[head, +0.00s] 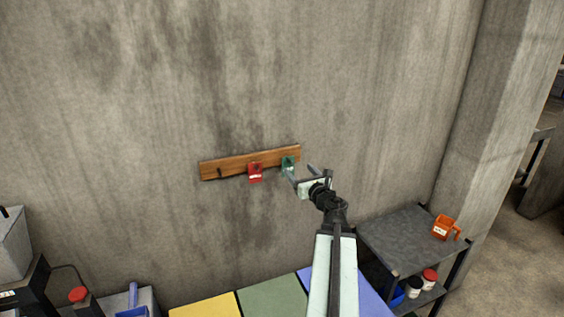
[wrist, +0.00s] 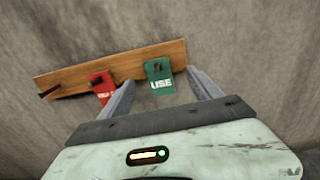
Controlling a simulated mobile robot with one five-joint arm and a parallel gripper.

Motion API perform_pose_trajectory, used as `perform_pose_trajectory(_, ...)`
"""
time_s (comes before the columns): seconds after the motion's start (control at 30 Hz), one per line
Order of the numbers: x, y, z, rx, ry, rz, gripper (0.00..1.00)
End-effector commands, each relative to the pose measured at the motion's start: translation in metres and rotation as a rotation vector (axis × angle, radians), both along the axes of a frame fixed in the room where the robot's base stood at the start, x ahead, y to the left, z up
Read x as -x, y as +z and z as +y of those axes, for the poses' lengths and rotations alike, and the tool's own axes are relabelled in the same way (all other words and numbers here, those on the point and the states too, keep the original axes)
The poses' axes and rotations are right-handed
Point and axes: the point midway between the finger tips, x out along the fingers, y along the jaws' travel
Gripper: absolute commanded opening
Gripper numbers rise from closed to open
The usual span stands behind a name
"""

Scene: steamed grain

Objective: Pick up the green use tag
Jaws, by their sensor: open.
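The green use tag (head: 288,166) hangs on a peg at the right end of a wooden peg board (head: 225,166) on the concrete wall. In the wrist view the green tag (wrist: 160,79) shows white "USE" lettering and appears between the fingers, a little beyond them. My gripper (head: 301,174) is open and empty, just right of and in front of the tag in the head view; in the wrist view its two fingers (wrist: 160,92) point toward the board (wrist: 72,79). I cannot tell whether a finger touches the tag.
A red tag (head: 255,172) hangs left of the green one, and the leftmost peg (head: 220,173) is bare. Below are yellow, green and blue panels (head: 272,297). A dark shelf (head: 408,238) with an orange mug (head: 444,228) stands right. A concrete pillar (head: 490,130) rises behind it.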

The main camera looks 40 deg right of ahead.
Motion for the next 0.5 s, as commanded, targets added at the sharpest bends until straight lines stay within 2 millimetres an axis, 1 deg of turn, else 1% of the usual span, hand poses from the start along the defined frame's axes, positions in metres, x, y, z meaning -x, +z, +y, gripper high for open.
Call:
perform_pose_trajectory(0.07, -0.005, -0.001, -0.002, -0.001, 0.001, -0.002, 0.73)
perform_pose_trajectory(0.23, -0.027, 0.0, -0.008, -0.004, 0.004, -0.003, 0.73)
perform_pose_trajectory(0.4, -0.033, 0.001, -0.008, -0.005, 0.005, -0.004, 0.73)
perform_pose_trajectory(0.47, -0.041, 0.002, -0.01, -0.006, 0.006, -0.005, 0.73)
perform_pose_trajectory(0.5, -0.048, 0.003, -0.012, -0.006, 0.007, -0.005, 0.73)
